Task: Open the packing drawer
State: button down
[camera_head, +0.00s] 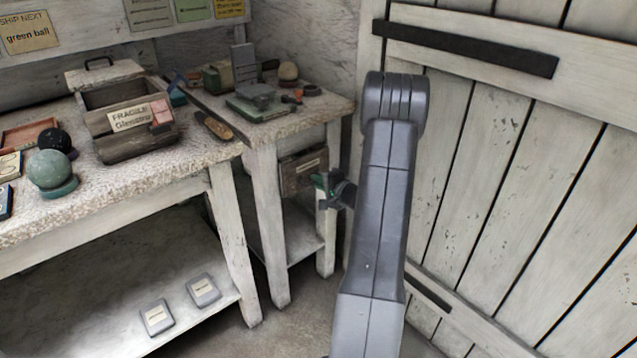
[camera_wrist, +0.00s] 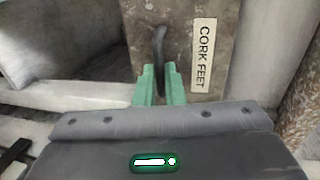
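A small drawer (camera_head: 303,168) with a pale label sits under the top of the small back table. In the wrist view the drawer front (camera_wrist: 186,30) is grey-brown, and its label reads "CORK FEET". A dark curved handle (camera_wrist: 159,45) stands on this front. My gripper (camera_head: 326,190) is at the drawer front. Its two green fingers (camera_wrist: 159,82) lie one on each side of the handle, close against it, and appear shut on it. The lower end of the handle is partly hidden between the fingers. No label reading "packing" is legible.
A plank door (camera_head: 500,170) stands close at my right. A table leg (camera_head: 266,225) stands left of the drawer. The long workbench (camera_head: 110,205) at left carries a wooden box (camera_head: 130,145) marked "FRAGILE" and a green ball (camera_head: 49,170). Tools crowd the small table top (camera_head: 325,103).

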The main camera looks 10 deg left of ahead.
jog(key=f+b+v, duration=0.2)
jog(key=b+v, duration=0.2)
jog(key=v, duration=0.4)
jog(key=f+b+v, duration=0.1)
jog(key=b+v, duration=0.3)
jog(key=v, duration=0.4)
jog(key=shift+s+d+f, duration=0.3)
jog(key=shift+s+d, duration=0.25)
jog(key=shift+d, duration=0.05)
jog(key=c, duration=1.5)
grip_release()
jog(key=shift+c, duration=0.2)
jog(key=p+v, duration=0.2)
jog(key=v, duration=1.1)
jog(key=shift+s+d, duration=0.3)
